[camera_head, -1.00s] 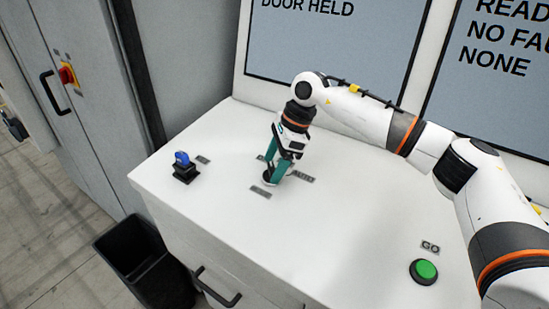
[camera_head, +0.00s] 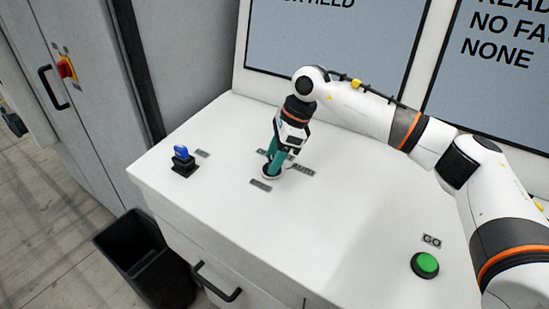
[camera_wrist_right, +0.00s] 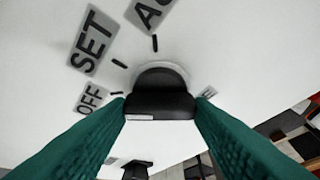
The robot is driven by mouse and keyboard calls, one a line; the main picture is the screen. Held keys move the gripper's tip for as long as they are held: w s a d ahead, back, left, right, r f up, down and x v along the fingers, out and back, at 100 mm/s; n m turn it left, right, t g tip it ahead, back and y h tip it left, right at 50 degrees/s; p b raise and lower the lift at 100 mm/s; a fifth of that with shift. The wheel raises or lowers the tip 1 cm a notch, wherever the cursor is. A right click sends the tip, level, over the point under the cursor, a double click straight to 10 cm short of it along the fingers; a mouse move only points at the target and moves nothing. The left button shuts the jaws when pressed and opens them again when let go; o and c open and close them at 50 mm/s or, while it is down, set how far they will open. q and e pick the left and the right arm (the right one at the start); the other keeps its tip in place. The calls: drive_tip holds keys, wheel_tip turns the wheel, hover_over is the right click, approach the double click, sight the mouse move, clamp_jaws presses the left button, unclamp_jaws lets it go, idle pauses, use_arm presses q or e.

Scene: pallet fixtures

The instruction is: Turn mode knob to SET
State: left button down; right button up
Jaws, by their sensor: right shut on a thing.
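The mode knob is a black knob on a light round base, seen close in the right wrist view (camera_wrist_right: 160,92). Around it are the OFF label (camera_wrist_right: 92,98), the SET label (camera_wrist_right: 93,41) and the AUTO label (camera_wrist_right: 150,12), with short tick marks; another label at the right is partly hidden. My right gripper (camera_head: 269,172) points down onto the panel, its teal fingers shut on the knob from both sides. In the head view the fingers mostly hide the knob. I cannot tell for sure which label the knob points at. My left gripper is not in view.
A green GO button (camera_head: 426,264) is at the right front. A black bin (camera_head: 147,262) stands below the panel's left side. Screens rise behind. The white panel (camera_head: 320,220) between is clear.

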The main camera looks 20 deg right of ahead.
drive_tip(key=m+t+b, duration=0.1)
drive_tip(key=m+b, duration=0.3)
drive_tip(key=shift+s+f+m+t+h, duration=0.1)
drive_tip(key=shift+f+m+t+h, duration=0.05)
drive_tip(key=shift+m+t+h, duration=0.2)
drive_tip(key=shift+a+r+m+t+h+b, duration=0.15)
drive_tip(key=shift+m+t+h+b, duration=0.3)
drive_tip(key=shift+m+b, duration=1)
drive_tip(key=shift+r, duration=0.1)
drive_tip(key=o, duration=1)
drive_tip(key=b+v, duration=0.2)
drive_tip(key=v, duration=1)
